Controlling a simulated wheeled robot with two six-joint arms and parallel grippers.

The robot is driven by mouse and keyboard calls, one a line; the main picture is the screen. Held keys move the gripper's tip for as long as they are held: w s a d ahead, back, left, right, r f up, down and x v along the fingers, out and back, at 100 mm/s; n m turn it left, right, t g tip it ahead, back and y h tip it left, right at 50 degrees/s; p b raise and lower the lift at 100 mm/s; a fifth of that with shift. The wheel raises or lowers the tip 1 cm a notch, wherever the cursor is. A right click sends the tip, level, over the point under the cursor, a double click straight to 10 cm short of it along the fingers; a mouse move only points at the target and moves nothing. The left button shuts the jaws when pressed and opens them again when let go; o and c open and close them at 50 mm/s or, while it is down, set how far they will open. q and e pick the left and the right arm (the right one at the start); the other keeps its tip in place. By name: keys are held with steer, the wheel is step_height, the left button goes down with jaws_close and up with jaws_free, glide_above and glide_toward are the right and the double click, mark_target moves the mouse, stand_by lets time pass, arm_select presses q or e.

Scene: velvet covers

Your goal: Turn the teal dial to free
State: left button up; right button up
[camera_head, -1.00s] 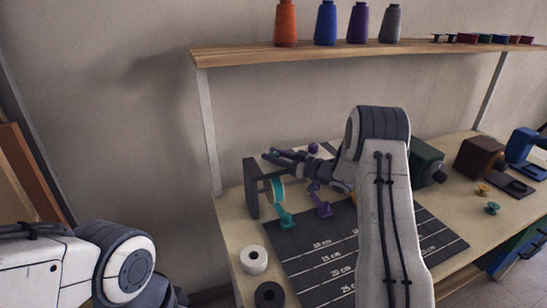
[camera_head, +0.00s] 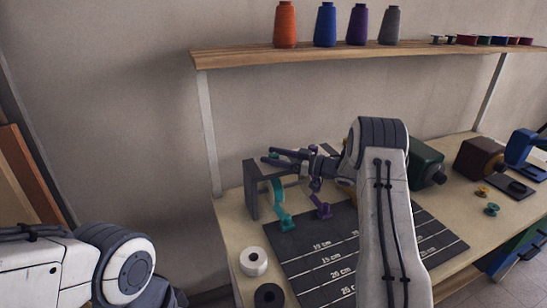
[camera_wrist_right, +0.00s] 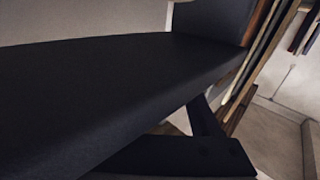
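In the head view a teal round piece (camera_head: 277,190) stands upright against a dark upright bracket (camera_head: 251,190) at the table's left back. A teal stand-like piece (camera_head: 286,221) sits just below it on the dark mat. I cannot tell which teal part is the dial, or its setting. My right gripper (camera_head: 268,156) points left over the top of the bracket, above the teal round piece, with a small teal patch at its fingers. Its finger gap is unclear. The wrist view shows mostly large dark surfaces close up and no teal. My left gripper is out of view.
A purple piece (camera_head: 321,207) stands right of the teal one. White (camera_head: 253,262) and black (camera_head: 269,296) rolls lie at the table's left edge. A dark green machine (camera_head: 427,163) stands right of my arm. A thread shelf (camera_head: 350,47) hangs above. The marked mat's (camera_head: 310,262) front is clear.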

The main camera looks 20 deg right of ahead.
stand_by(0.3)
steer(key=b+v, duration=0.1)
steer(key=v, duration=0.9)
steer(key=shift+s+b, duration=0.15)
steer(key=shift+b, duration=0.25)
steer(key=shift+d, duration=0.1)
